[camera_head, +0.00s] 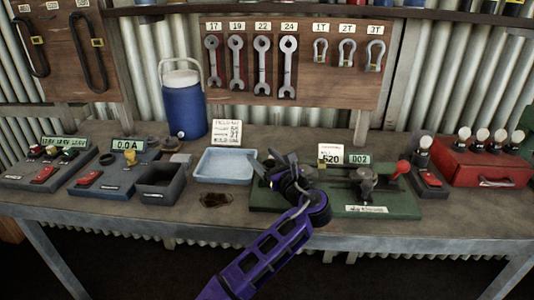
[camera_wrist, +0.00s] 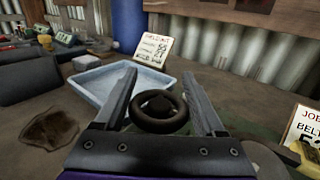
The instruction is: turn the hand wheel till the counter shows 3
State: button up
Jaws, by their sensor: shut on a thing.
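The hand wheel (camera_wrist: 158,126) is a small dark ring with a dark hub, seen in the wrist view between my two fingers. My gripper (camera_wrist: 157,82) is shut on it, with one finger along each side. In the head view my gripper (camera_head: 284,180) is over the left end of the green machine base (camera_head: 405,207) and mostly hides the wheel. The counter (camera_head: 358,159) on the machine is a small green display that reads 002.
A pale blue tray (camera_head: 226,153) stands just left of my gripper. A card reading 520 (camera_head: 330,155) stands beside the counter. A red-knobbed lever (camera_head: 398,170) is at the machine's right. A dark stain (camera_head: 215,199) marks the bench's front.

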jog(key=shift+s+a+n+g+y+p, duration=0.2)
jog(key=shift+n+g+y+p, duration=0.2)
jog(key=shift+n+g+y, duration=0.6)
jog(key=shift+s+a+n+g+y+p, duration=0.15)
jog(key=shift+n+g+y+p, duration=0.25)
jog(key=shift+n+g+y, duration=0.55)
jog(key=shift+y, duration=0.25)
jog(key=o, duration=1.3)
jog(key=shift+a, duration=0.1)
jog(key=shift+o, duration=0.2)
